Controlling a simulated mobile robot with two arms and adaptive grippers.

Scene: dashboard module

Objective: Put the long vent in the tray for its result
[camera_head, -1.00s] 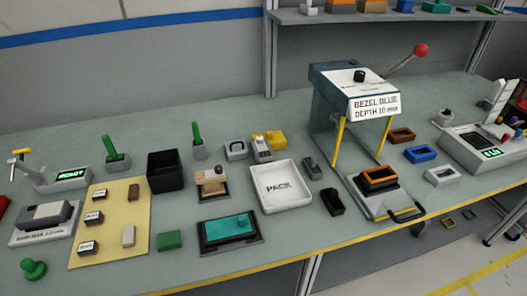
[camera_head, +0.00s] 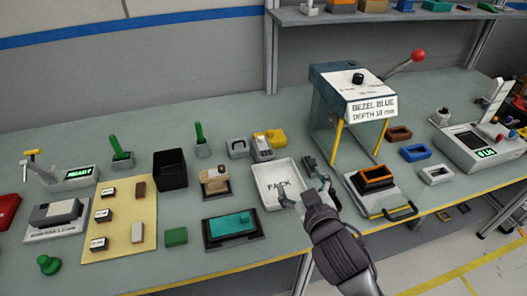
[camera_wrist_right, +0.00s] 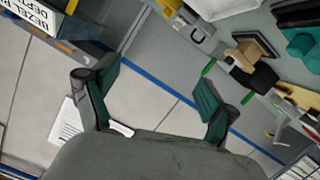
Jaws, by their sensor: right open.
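My right gripper (camera_head: 305,193) has its fingers spread beside the right edge of the white tray marked PACK (camera_head: 272,203). In the right wrist view the gripper (camera_wrist_right: 160,95) is open with nothing between its fingers. I cannot tell for sure which part is the long vent. A grey block (camera_head: 55,212) lies on a labelled fixture at the far left. A black open bin (camera_head: 170,171) stands farther left. My left gripper is not in view.
A press (camera_head: 350,85) with a BEZEL BLUE sign and red-knobbed lever stands to the right. An orange-topped bezel (camera_head: 376,174) sits in its base. Blue (camera_head: 416,153) and white (camera_head: 436,175) bezels lie beside it. A teal panel (camera_head: 232,226) lies at the front.

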